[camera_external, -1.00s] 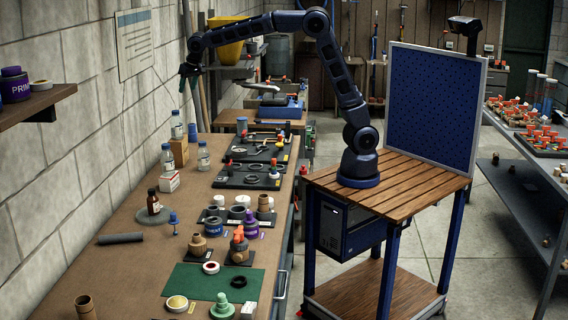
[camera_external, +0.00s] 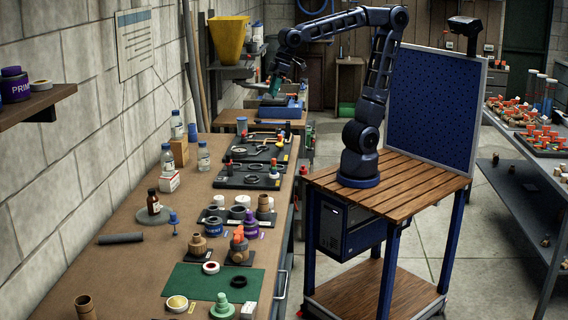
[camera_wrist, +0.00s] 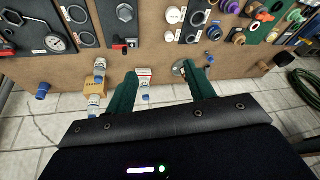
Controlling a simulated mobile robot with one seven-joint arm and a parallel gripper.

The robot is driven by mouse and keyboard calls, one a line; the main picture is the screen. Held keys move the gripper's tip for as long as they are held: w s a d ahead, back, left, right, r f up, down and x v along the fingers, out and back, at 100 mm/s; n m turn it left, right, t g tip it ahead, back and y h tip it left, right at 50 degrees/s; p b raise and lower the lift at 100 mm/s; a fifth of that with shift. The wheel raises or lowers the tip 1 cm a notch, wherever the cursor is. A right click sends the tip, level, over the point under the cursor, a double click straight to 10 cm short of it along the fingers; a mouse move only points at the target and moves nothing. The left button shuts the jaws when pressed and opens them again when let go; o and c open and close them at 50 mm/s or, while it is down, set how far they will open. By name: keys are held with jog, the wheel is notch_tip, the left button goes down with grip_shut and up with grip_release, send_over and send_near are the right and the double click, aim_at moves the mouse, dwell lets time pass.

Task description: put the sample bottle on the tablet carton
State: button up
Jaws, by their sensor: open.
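A clear blue-capped bottle (camera_external: 167,156) appears to stand upright on the white and red carton (camera_external: 170,182), near the wall side of the bench. Both also show in the wrist view, the bottle (camera_wrist: 146,91) just below the carton (camera_wrist: 144,73). Two similar bottles are close by: one (camera_external: 203,157) on the bench, another (camera_external: 177,124) on or behind a brown box (camera_external: 179,152). Labels are too small to read. My gripper (camera_external: 274,88) is raised beyond the bottles, to their right. In the wrist view its green fingers (camera_wrist: 161,82) are apart with nothing held.
A brown bottle (camera_external: 153,201) stands on a grey disc nearer the camera. Black trays with rings and fittings (camera_external: 247,181) fill the bench's right side. A dark cylinder (camera_external: 121,238) lies at the left. The block wall (camera_external: 80,130) borders the bench.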

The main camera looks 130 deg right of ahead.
jog(key=s+a+f+n, duration=0.2)
jog(key=s+a+f, duration=0.2)
jog(key=s+a, duration=0.2)
jog(key=s+a+f+n, duration=0.3)
jog(key=s+a, duration=0.3)
jog(key=s, duration=0.3)
jog(key=shift+a+f+y, duration=0.15)
jog(key=shift+f+y, duration=0.2)
jog(key=shift+y, duration=0.05)
dwell(0.7)
